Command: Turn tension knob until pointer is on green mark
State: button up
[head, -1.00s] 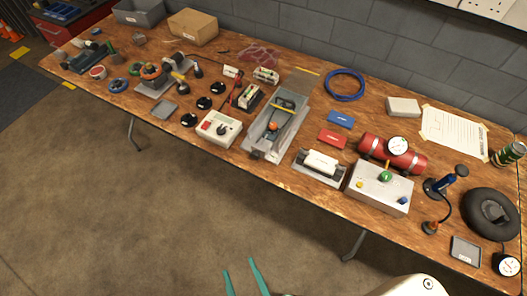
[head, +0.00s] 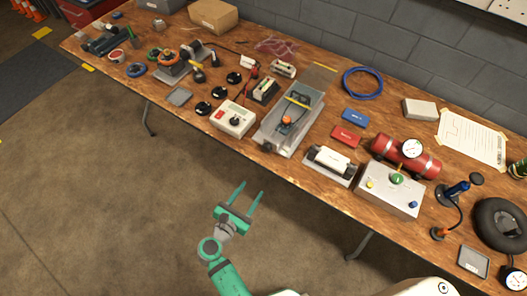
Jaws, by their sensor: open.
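No knob in view can be surely told as the tension knob, and no pointer on a green mark can be made out at this size. A grey channel-shaped device (head: 275,139) on the table has an orange knob (head: 287,120) inside it and a yellow strip across it. My gripper (head: 251,188) is open and empty. It appears over the floor in front of the table's near edge, below these devices in the picture.
The wooden table (head: 205,72) is crowded. A white roller unit (head: 331,160), a silver box (head: 388,193) with coloured knobs and a red cylinder (head: 390,150) with a gauge stand to the right. Black round pieces (head: 219,93) lie left. The floor in front is clear.

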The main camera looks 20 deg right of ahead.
aim_at(265, 150)
jog(key=w+r+n+h, duration=0.2)
jog(key=w+r+h, duration=0.3)
jog(key=r, duration=0.3)
jog(key=shift+g, duration=0.3)
jog(key=x, duration=1)
jog(key=shift+w+d, duration=0.2)
jog(key=c, duration=1.1)
